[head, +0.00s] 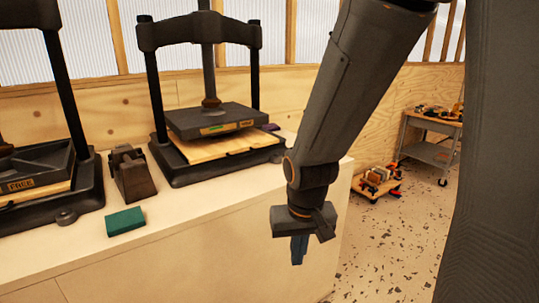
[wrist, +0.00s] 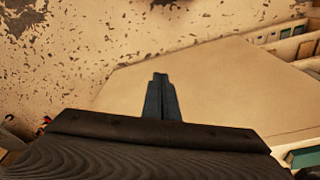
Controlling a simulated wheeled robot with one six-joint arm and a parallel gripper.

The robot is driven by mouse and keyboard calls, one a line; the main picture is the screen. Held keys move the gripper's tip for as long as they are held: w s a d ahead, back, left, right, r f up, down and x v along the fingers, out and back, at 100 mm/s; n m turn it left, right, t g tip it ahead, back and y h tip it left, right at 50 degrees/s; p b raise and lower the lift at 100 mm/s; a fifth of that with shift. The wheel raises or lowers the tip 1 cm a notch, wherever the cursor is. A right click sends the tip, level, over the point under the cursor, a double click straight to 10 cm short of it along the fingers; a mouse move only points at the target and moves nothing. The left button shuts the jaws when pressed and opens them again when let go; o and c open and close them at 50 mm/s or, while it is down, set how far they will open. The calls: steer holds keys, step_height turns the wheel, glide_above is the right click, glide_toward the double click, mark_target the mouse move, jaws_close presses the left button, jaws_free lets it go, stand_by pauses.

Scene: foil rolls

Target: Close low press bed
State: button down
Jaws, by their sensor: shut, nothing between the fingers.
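A black press (head: 205,110) stands on the bench in the head view. Its pale wooden bed (head: 225,146), with a dark handle at the front edge, lies under the raised black platen and sticks out in front of it. A second press (head: 70,150) is cut off at the left edge, with part of a wooden bed (head: 40,192) under its platen. I cannot tell which bed is the low one. My gripper (head: 298,252) hangs pointing down in front of the bench, apart from both presses. In the wrist view its fingers (wrist: 160,97) are together and empty.
A dark block-like tool (head: 132,175) and a green block (head: 125,221) sit on the bench between the presses. A grey cart (head: 432,140) and a low wooden dolly (head: 377,183) with items stand at the right. Speckled floor right of the bench is open.

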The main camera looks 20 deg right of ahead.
steer(key=w+d+r+m+t+p, duration=0.15)
steer(key=w+m+t, duration=0.25)
steer(key=w, duration=0.5)
steer(key=w+d+r+m+t+b, duration=0.1)
steer(key=w+d+r+m+t, duration=0.15)
steer(key=w, duration=0.75)
steer(key=w+a+r+m+t+y+p, duration=0.1)
steer(key=w+a+r+m+t+y, duration=0.2)
steer(key=w+r+m+t+y, duration=0.35)
steer(key=shift+h, duration=0.85)
steer(key=p+x, duration=0.1)
steer(key=x, duration=0.4)
steer(key=p+x, duration=0.1)
steer(key=x, duration=0.4)
steer(key=d+p+x, duration=0.1)
steer(key=x, duration=0.4)
steer(key=shift+w+a+r, duration=0.1)
steer(key=shift+w+a, duration=0.05)
steer(key=shift+w, duration=0.3)
steer(key=shift+a, duration=0.1)
